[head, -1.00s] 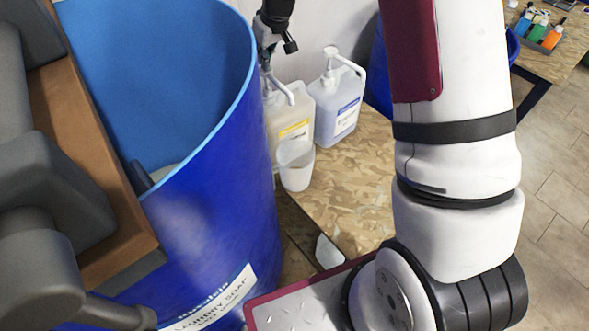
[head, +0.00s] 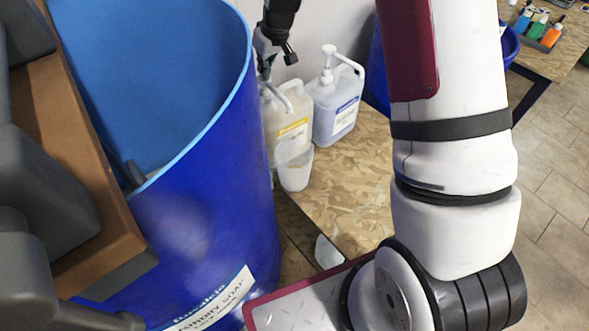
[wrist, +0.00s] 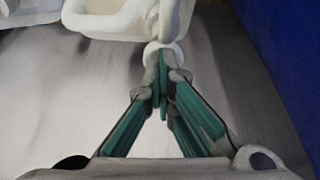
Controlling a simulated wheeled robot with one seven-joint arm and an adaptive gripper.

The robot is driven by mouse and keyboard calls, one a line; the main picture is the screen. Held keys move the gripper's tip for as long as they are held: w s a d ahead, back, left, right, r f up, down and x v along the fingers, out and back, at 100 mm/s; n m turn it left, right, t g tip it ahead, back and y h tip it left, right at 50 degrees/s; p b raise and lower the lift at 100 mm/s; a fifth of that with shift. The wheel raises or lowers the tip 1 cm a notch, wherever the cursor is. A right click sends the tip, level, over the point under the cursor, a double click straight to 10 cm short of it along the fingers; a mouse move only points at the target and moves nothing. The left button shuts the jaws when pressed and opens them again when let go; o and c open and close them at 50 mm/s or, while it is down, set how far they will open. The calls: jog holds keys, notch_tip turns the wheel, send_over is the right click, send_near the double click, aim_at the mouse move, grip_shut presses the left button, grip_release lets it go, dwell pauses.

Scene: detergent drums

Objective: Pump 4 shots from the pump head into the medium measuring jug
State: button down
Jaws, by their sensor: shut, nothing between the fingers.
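A white jug with a yellow label (head: 291,133) stands on the patterned table behind the blue drum. Its white pump head (head: 276,92) has a spout that points down to the right. A pale measuring jug (head: 295,172) stands in front of it, below the spout; its size class cannot be told. My gripper (head: 264,74) is over the pump, pointing down, partly hidden by the drum rim. In the wrist view, my gripper's green-padded fingers (wrist: 163,85) meet at the tips, shut and empty, against or just over the white pump head (wrist: 165,50); exact contact is unclear.
A second pump jug with a blue label (head: 342,115) stands close on the right. The large blue drum (head: 205,190) blocks the left. A small white vessel (head: 327,252) sits near the table's front edge by my arm. Bottles (head: 538,27) stand on a far table.

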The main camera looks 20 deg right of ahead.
jog(key=shift+w+a+r+p, duration=0.15)
jog(key=shift+r+p, duration=0.1)
jog(key=shift+r, duration=0.85)
jog(key=shift+w+a+r+p, duration=0.1)
jog(key=shift+r+p, duration=0.15)
jog(key=shift+r, duration=0.85)
jog(key=shift+w+a+r, duration=0.15)
jog(key=shift+w+r, duration=0.05)
jog(key=shift+r, duration=0.15)
jog(key=shift+s+r, duration=0.1)
jog(key=shift+r, duration=0.1)
jog(key=v, duration=0.2)
jog(key=w+p+v, duration=0.1)
jog(key=v, duration=0.2)
jog(key=shift+d+r, duration=0.2)
jog(key=shift+r, duration=0.3)
jog(key=shift+w+a+r, duration=0.1)
jog(key=shift+a, duration=0.15)
